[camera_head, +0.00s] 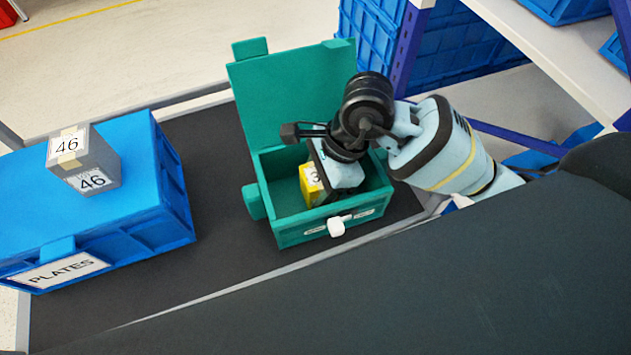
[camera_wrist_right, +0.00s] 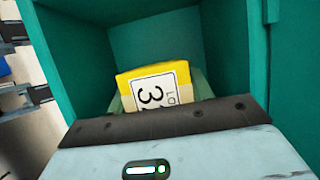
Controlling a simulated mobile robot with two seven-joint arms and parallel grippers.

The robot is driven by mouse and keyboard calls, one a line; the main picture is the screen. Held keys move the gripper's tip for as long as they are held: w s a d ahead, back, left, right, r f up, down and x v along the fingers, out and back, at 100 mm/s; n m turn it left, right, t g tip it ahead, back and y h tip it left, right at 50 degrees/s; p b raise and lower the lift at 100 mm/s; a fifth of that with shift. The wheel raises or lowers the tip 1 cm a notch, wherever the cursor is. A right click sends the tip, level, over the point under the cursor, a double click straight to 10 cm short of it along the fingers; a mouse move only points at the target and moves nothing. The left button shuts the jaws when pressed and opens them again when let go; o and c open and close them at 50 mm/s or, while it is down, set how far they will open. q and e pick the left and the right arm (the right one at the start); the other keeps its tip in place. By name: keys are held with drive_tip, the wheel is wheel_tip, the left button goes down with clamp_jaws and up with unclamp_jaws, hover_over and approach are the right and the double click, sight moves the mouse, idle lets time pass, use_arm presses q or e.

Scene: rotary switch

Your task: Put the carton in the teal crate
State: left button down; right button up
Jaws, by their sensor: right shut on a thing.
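The teal crate (camera_head: 297,230) stands on the dark belt surface with its lid (camera_head: 292,92) raised at the back. A white rotary knob (camera_head: 336,227) sits on its front face. The yellow carton (camera_head: 311,184) with a white number label is inside the crate's opening. My right gripper (camera_head: 326,182) reaches down into the crate from above and is shut on the carton. In the right wrist view the carton (camera_wrist_right: 158,88) shows beyond the gripper body, with teal walls around it. The fingertips and the carton's underside are hidden. My left gripper is not in view.
A blue crate (camera_head: 150,215) labelled PLATES stands on the left, with a grey box (camera_head: 98,158) marked 46 on top. Blue crates (camera_head: 455,55) and a shelf rack (camera_head: 405,45) are behind on the right. The dark surface (camera_head: 215,150) between the crates is clear.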

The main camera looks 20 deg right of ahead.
drive_tip(key=o, duration=1)
drive_tip(key=shift+o, duration=0.2)
drive_tip(key=shift+v, duration=3.85)
